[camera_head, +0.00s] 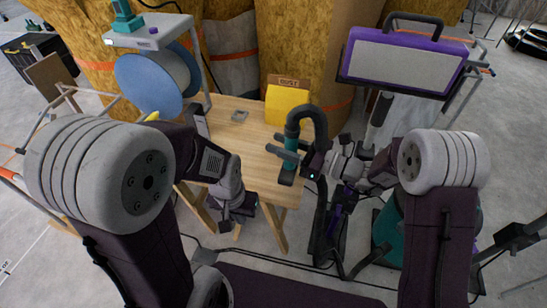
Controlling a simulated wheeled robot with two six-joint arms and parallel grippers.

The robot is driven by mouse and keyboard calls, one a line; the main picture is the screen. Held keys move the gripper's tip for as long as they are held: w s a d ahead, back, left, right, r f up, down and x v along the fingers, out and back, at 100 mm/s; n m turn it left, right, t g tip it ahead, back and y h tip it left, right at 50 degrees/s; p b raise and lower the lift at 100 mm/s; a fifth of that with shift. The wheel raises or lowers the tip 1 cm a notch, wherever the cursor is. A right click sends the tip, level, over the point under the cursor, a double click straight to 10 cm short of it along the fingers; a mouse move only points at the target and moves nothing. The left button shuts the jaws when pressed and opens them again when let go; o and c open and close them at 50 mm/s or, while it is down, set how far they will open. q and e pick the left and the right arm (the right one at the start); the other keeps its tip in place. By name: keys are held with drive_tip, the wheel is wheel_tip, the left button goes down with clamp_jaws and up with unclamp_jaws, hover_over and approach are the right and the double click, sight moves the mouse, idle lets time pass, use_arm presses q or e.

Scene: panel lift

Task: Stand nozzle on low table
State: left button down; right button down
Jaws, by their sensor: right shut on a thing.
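The nozzle (291,133) is a teal and dark upright tube with a black hose arching from its top. My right gripper (283,147) is shut on it from the right, with grey fingers around its middle. The nozzle appears in front of the right part of the low wooden table (240,150); I cannot tell whether its lower end touches the top. My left gripper (229,218) hangs low in front of the table's near edge, apart from the nozzle. Its fingers are small and dark, so its opening is unclear.
A blue spool (158,82) stands left, below a grey shelf (150,31). A purple-framed panel lamp (405,61) stands right. The table's middle is mostly clear.

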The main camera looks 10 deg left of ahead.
drive_tip(key=f+b, duration=0.1)
drive_tip(key=a+f, duration=0.1)
drive_tip(key=f, duration=0.1)
drive_tip(key=w+f+b, duration=0.1)
drive_tip(key=f, duration=0.1)
drive_tip(key=shift+a+f+b, duration=0.15)
drive_tip(key=shift+a+b, duration=0.2)
drive_tip(key=c, duration=1)
unclamp_jaws()
drive_tip(key=shift+c, duration=0.2)
